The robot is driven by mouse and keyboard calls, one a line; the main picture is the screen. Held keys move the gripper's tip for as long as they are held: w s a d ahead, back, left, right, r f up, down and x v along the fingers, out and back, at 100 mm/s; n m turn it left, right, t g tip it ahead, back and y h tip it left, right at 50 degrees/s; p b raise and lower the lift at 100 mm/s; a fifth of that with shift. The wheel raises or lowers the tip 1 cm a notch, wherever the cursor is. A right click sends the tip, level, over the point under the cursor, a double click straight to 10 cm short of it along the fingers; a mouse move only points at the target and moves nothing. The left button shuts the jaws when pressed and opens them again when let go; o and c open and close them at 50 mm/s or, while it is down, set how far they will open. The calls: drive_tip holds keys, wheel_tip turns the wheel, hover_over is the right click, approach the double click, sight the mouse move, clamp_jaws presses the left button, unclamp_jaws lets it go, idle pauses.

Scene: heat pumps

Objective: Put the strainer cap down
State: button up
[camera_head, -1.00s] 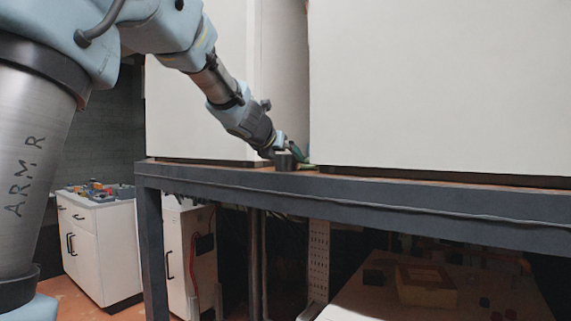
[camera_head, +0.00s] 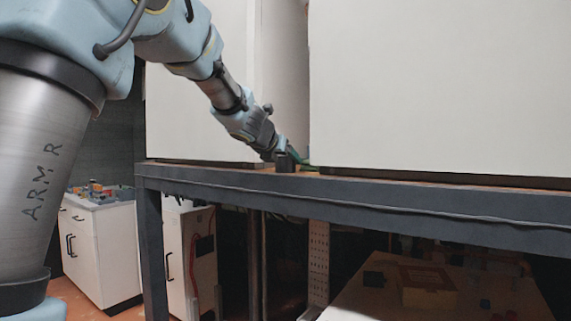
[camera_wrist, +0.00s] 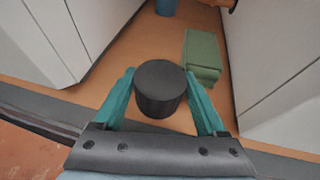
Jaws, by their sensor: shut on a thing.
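The strainer cap (camera_wrist: 159,88) is a dark, round, short cylinder. In the wrist view it sits between the two teal fingers of my gripper (camera_wrist: 163,100), which is shut on it. In the head view the cap (camera_head: 285,162) is a small dark shape at the front edge of the bench, in the gap between two white cabinets. My gripper (camera_head: 281,154) is at the same spot, partly hidden by my wrist. I cannot tell whether the cap touches the brown bench top (camera_wrist: 128,78).
White cabinets stand close on the left (camera_head: 200,90) and right (camera_head: 440,90) of the gap. A green block (camera_wrist: 202,57) lies beyond the cap to the right, and a blue object (camera_wrist: 166,7) is farther back. The dark bench edge (camera_head: 350,192) is in front. Bare bench shows between.

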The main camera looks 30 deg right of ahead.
drive_tip(key=c, duration=0.3)
drive_tip(key=shift+s+a+r+p, duration=0.1)
drive_tip(key=shift+a+r+p, duration=0.1)
drive_tip(key=shift+r+p, duration=0.2)
wheel_tip(320, 180, up, 7)
drive_tip(key=p, duration=0.5)
drive_tip(key=shift+s+a+f+b, duration=0.25)
drive_tip(key=shift+a+b, duration=0.05)
drive_tip(key=shift+a, duration=0.15)
drive_tip(key=shift+s+a+f+b, duration=0.25)
drive_tip(key=shift+a+b, duration=0.05)
drive_tip(key=shift+a, duration=0.15)
drive_tip(key=s+a+b, duration=0.1)
drive_tip(key=s+a, duration=0.3)
drive_tip(key=a, duration=0.3)
drive_tip(key=s+a+b, duration=0.1)
drive_tip(key=s+a, duration=0.3)
drive_tip(key=a, duration=0.4)
drive_tip(key=shift+s+a, duration=0.15)
drive_tip(key=shift+s, duration=0.15)
